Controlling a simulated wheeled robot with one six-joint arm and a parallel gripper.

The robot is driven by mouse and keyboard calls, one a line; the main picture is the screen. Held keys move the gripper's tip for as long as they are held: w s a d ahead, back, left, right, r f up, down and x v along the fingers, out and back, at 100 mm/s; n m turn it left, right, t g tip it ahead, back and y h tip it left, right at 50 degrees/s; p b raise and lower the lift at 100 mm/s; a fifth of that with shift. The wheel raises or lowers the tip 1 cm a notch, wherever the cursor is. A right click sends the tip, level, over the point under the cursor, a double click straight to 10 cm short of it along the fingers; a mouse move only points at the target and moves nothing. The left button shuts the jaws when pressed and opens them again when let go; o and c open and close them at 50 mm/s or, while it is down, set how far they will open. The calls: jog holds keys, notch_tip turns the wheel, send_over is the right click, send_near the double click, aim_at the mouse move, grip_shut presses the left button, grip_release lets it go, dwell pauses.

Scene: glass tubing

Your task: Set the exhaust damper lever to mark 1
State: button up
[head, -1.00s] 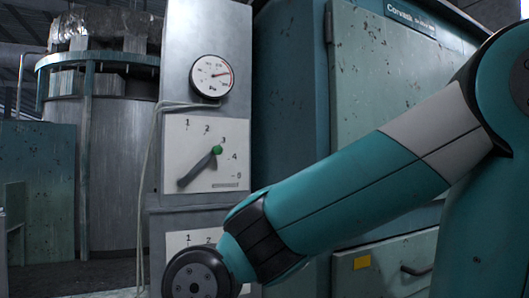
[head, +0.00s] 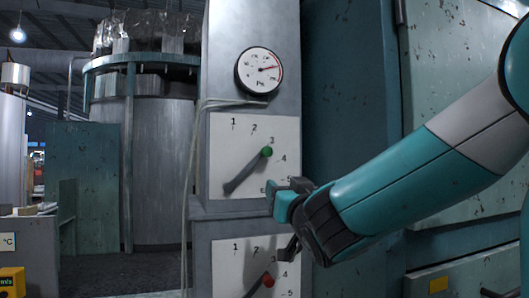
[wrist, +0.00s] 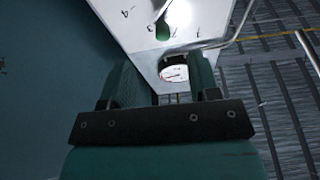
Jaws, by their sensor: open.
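A lower plate (head: 225,262) has another lever with a red knob (head: 268,281), standing near marks 3 and 4. I cannot read which lever is the exhaust damper. My gripper (head: 281,202) is at the lower right of the upper plate, apart from the green knob. In the wrist view my open, empty gripper (wrist: 163,80) points toward the column, with the green knob (wrist: 162,30) beyond its fingers.
A round gauge (head: 260,70) sits above the upper plate. A pale cable (head: 187,190) hangs down the column's left side. A large teal cabinet (head: 350,90) stands close on the right. The floor (head: 110,272) left of the column looks clear.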

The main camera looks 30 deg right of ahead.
aim_at(264, 149)
jog(key=shift+t, duration=0.6)
jog(key=r+p+x, duration=0.1)
jog(key=p+x, duration=0.3)
jog(key=x, duration=0.1)
jog(key=p+x, duration=0.4)
jog(key=x, duration=0.2)
jog(key=s+r+p+x, duration=0.1)
jog(key=p+x, duration=0.4)
jog(key=x, duration=0.1)
jog(key=shift+s+d+r, duration=0.15)
jog(key=shift+d+r, duration=0.05)
jog(key=shift+r, duration=0.1)
jog(key=shift+w+d+p, duration=0.15)
jog(key=shift+w+p, duration=0.15)
jog(key=shift+w, duration=0.2)
grip_shut()
jog(key=shift+n, duration=0.4)
